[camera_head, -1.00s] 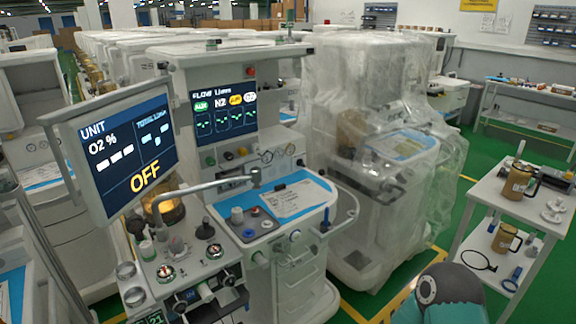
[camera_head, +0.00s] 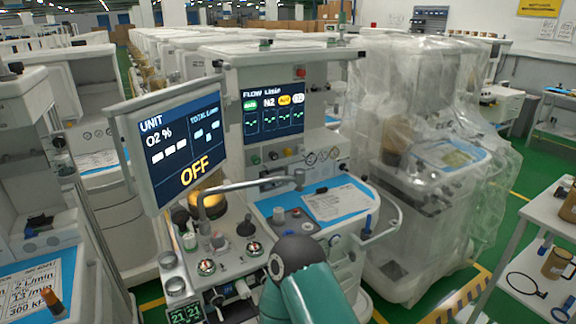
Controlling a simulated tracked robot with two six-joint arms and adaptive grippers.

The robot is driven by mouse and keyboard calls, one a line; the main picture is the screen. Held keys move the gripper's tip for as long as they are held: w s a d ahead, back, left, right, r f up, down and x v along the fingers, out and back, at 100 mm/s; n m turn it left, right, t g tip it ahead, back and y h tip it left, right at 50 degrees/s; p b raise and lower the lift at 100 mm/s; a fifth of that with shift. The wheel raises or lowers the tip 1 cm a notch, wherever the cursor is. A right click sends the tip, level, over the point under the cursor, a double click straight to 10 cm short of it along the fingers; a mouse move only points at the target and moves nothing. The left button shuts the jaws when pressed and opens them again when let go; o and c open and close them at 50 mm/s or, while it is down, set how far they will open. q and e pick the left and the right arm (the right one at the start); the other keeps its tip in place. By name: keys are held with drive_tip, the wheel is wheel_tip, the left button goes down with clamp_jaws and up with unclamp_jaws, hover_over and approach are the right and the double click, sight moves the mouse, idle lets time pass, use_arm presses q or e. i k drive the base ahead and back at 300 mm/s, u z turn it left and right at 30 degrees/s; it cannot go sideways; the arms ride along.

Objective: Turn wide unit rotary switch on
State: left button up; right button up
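The anaesthesia unit (camera_head: 337,164) stands in the middle. Its tilted screen (camera_head: 180,140) at left reads UNIT, O2 % and OFF. Its second screen (camera_head: 273,108) shows flow settings. A lower control panel (camera_head: 225,262) carries round knobs, gauges and a green digital readout (camera_head: 186,313). I cannot tell for certain which knob is the rotary switch. My teal arm link with a dark joint comes up from the bottom centre and covers part of the unit's front, right of the lower panel. Neither of my gripper's fingertips is visible.
A plastic-wrapped machine (camera_head: 437,150) stands to the right. A white side table (camera_head: 545,215) with mugs is at the far right. Another cart with an orange-topped knob (camera_head: 53,298) is at the left. A curved metal rail (camera_head: 235,186) crosses above the control panel. Green floor shows between the machines at right.

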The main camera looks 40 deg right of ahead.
sight(342, 167)
drive_tip(key=z, duration=0.65)
drive_tip(key=i, duration=0.15)
drive_tip(key=u, duration=2.25)
drive_tip(key=k, duration=2)
drive_tip(key=u, duration=0.25)
drive_tip(key=i, duration=0.15)
drive_tip(key=z, duration=2.75)
drive_tip(key=i, duration=0.6)
drive_tip(key=z, duration=0.25)
